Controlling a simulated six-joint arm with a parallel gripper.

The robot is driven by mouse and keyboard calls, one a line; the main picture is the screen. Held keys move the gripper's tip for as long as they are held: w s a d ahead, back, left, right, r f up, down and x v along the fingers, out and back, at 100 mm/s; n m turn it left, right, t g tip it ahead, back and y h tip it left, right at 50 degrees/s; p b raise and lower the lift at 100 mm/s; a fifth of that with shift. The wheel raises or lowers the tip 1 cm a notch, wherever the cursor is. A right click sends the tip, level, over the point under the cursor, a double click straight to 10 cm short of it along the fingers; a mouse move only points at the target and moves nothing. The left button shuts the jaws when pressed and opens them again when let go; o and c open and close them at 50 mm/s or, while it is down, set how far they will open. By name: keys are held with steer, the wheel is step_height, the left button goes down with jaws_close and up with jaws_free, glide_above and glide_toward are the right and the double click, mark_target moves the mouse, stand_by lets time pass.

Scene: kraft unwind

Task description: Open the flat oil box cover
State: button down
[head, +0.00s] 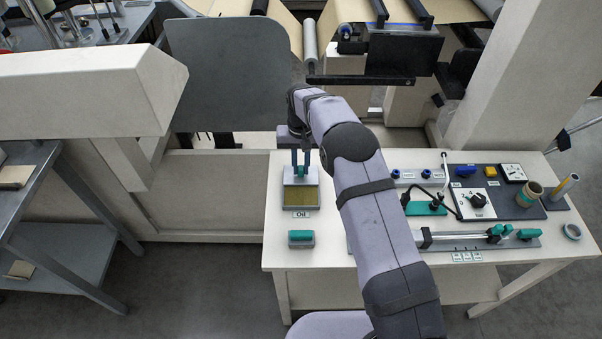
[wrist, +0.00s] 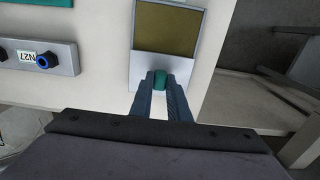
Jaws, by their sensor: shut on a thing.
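The oil box (head: 301,197) stands at the left of the white table, with an "Oil" label at its near edge. Its near part shows a flat olive-brown surface (head: 300,196); the wrist view shows it too (wrist: 168,27). The flat light-grey cover (wrist: 148,65) lies over the far part. A small green knob (wrist: 160,82) sits on this cover. My gripper (head: 301,172) points down at the far end of the box. Its two fingers are shut on the knob, one on each side, as the wrist view (wrist: 160,88) shows.
A green-topped block (head: 301,239) stands in front of the box. To the right are a grey strip with blue fittings (head: 412,176), a dark panel (head: 490,190) and a long rail with green handles (head: 470,241). Machine panels rise behind the table.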

mark_target(301, 167)
steer(key=shift+w, duration=0.25)
steer(key=c, duration=1.7)
jaws_free()
steer(key=shift+r, duration=0.1)
steer(key=shift+r+b, duration=1.05)
steer(key=shift+r, duration=2.6)
steer(key=shift+s, duration=0.1)
